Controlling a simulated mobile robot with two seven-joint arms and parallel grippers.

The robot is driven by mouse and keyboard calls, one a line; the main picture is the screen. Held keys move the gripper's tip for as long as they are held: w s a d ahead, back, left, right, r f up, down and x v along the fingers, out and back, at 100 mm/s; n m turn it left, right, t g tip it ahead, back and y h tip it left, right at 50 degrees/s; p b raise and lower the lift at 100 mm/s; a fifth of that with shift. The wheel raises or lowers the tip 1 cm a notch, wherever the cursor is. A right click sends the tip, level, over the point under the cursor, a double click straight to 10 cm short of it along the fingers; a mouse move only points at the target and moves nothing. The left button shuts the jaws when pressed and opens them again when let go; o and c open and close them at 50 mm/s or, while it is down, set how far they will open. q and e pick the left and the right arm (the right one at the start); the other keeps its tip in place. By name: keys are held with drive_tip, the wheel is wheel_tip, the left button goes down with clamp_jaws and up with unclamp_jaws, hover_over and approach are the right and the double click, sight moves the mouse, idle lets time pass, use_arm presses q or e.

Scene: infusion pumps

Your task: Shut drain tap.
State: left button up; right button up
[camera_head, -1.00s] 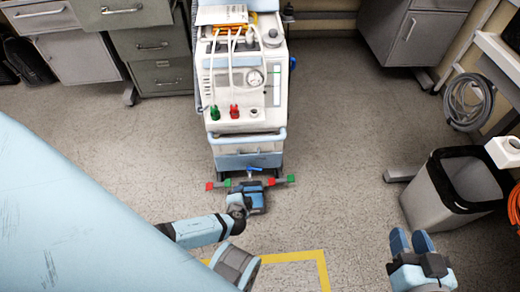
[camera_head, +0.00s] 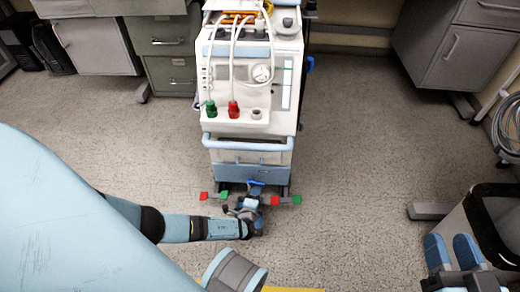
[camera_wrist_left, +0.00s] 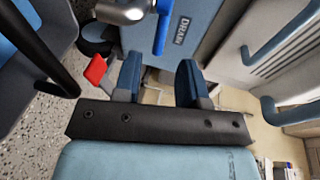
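The drain tap's blue lever (camera_head: 257,183) sticks out low on the front of the white pump cart (camera_head: 250,120). In the left wrist view the lever (camera_wrist_left: 161,30) hangs down beside a silver pipe (camera_wrist_left: 122,10) and a "DRAIN" label (camera_wrist_left: 183,29). My left gripper (camera_head: 251,203) is just in front of the cart's base, near the tap. In the left wrist view its two blue fingers (camera_wrist_left: 160,82) are apart with nothing between them, and the lever lies beyond their tips. I see no contact. My right gripper (camera_head: 453,252) is at the lower right, its fingers slightly apart and empty.
Red and green pedals (camera_head: 288,200) stick out at both sides of the cart's base. A cart handle (camera_head: 248,144) runs above the tap. A black-lined bin (camera_head: 490,225) stands at the right. Grey cabinets (camera_head: 165,45) stand behind. The floor right of the cart is clear.

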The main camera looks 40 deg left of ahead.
sight(260, 184)
use_arm(q)
drive_tip(key=shift+b+x, duration=1.1)
drive_tip(key=shift+x, duration=2.2)
use_arm(e)
drive_tip(key=shift+w+d+r+n+t+y, duration=0.3)
drive_tip(key=shift+w+d+n+t, duration=0.2)
drive_tip(key=shift+n, duration=0.5)
use_arm(q)
clamp_jaws()
use_arm(e)
drive_tip(key=shift+a, duration=0.1)
